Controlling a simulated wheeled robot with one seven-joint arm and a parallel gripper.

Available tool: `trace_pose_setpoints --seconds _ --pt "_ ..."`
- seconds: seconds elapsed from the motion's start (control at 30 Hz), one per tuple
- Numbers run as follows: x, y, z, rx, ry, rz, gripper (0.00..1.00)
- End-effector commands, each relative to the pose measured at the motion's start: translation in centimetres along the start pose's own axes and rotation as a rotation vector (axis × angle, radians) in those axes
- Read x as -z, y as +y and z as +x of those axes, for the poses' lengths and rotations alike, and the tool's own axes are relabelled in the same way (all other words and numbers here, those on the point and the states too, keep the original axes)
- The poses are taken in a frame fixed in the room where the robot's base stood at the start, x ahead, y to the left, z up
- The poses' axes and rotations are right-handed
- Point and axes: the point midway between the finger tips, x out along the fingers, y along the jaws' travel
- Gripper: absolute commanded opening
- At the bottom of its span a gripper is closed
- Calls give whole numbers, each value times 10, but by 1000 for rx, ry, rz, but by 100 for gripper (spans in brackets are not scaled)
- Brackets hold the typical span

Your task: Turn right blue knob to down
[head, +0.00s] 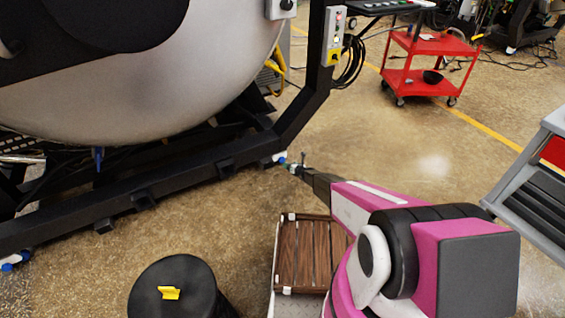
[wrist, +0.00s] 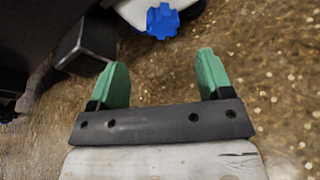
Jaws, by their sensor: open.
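The right blue knob (wrist: 162,20) is a lobed blue knob on a white part at the top of the wrist view. In the head view, the right blue knob (head: 280,159) is small, low at the right end of the black furnace frame. My gripper (wrist: 163,72) is open, its two green fingers spread apart and empty. The knob lies beyond the fingertips, roughly centred between them, with a gap. In the head view my gripper (head: 293,166) is just right of the knob, and which way the knob points is too small to tell.
The black furnace frame (head: 150,186) runs low along the left. Another blue and white fitting (head: 12,262) sits at its left end. A black cylinder (head: 175,285) and a wooden slatted step (head: 312,252) stand in front. A red cart (head: 430,65) stands behind; the middle floor is clear.

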Motion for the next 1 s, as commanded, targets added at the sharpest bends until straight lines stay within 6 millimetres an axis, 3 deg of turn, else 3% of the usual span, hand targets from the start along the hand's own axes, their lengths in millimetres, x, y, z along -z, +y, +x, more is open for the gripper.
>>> trace_pose_setpoints --seconds 0.2,0.47,0.67,1.0 --pt "-3 6 -12 77 47 -249 73" --pt "-2 4 -3 88 56 -292 73" --pt "-1 2 22 86 56 -291 73" --pt "1 -4 81 86 55 -289 73"
